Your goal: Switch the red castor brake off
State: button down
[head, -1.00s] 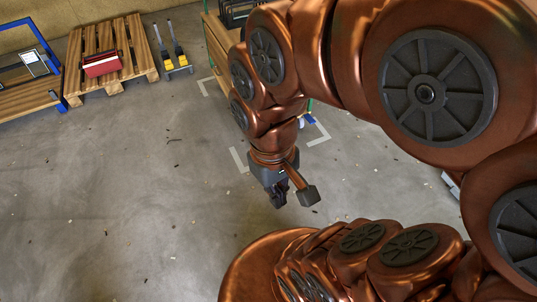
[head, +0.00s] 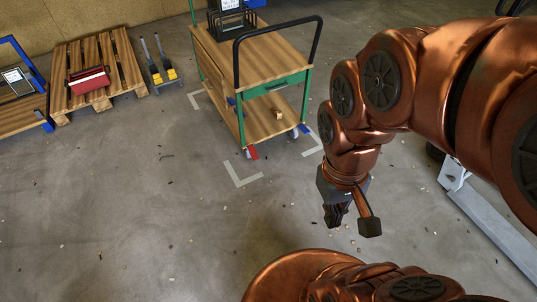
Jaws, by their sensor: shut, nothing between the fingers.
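A trolley (head: 272,45) with wooden decks, a green frame and a black push handle stands at the upper middle of the head view. The red castor brake (head: 253,152) is a small red pedal at the castor of its front corner, low by the floor. Its exact tilt is too small to tell. A blue pedal (head: 304,129) sits at the right castor. My gripper (head: 335,222) is shut and empty, pointing down, to the right of and nearer than the red brake, well apart from it.
White corner marks (head: 240,178) lie on the floor around the trolley. A pallet with a red box (head: 88,80) and a yellow-and-grey item (head: 163,72) stand at the left. A grey beam (head: 495,225) lies at the right.

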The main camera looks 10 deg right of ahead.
aim_at(254, 154)
jog(key=u, duration=0.45)
jog(key=i, duration=1.35)
jog(key=u, duration=0.85)
jog(key=i, duration=0.6)
jog(key=u, duration=0.2)
